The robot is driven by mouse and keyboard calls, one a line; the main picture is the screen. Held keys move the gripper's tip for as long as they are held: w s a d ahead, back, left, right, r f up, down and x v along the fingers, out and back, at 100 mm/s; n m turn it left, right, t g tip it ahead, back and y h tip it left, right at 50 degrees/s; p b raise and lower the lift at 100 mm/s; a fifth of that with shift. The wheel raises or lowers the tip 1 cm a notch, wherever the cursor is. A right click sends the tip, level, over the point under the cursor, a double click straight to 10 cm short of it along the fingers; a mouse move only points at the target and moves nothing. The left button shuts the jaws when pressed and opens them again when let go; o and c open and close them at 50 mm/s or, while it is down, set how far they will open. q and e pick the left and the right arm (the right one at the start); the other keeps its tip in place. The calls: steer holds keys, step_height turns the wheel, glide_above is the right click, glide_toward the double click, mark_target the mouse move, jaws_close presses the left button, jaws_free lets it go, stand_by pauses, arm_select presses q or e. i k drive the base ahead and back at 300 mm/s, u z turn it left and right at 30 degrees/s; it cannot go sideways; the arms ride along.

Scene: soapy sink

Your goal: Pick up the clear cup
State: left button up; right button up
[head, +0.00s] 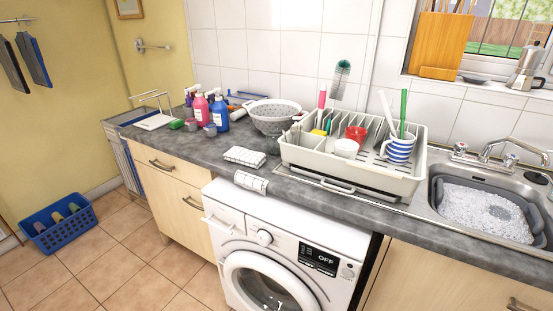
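I cannot make out a clear cup in the head view. The dish rack (408,187) on the counter holds a red cup (356,133), a white cup (346,148) and a blue-and-white striped mug (399,150) with utensils standing in it. The sink basin (440,207) at the right is full of white suds (475,208). A dark greyish shape shows among the suds, too unclear to name. Neither of my grippers is in view.
A grey colander (274,116), several bottles and folded cloths (245,156) stand on the counter (222,146) left of the rack. The faucet (489,151) rises behind the sink. A washing machine (285,255) sits below. A blue basket (58,228) is on the floor, which is otherwise open.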

mark_target(276, 143)
steer(key=u, duration=1.65)
steer(key=i, duration=1.9)
steer(key=z, duration=3.5)
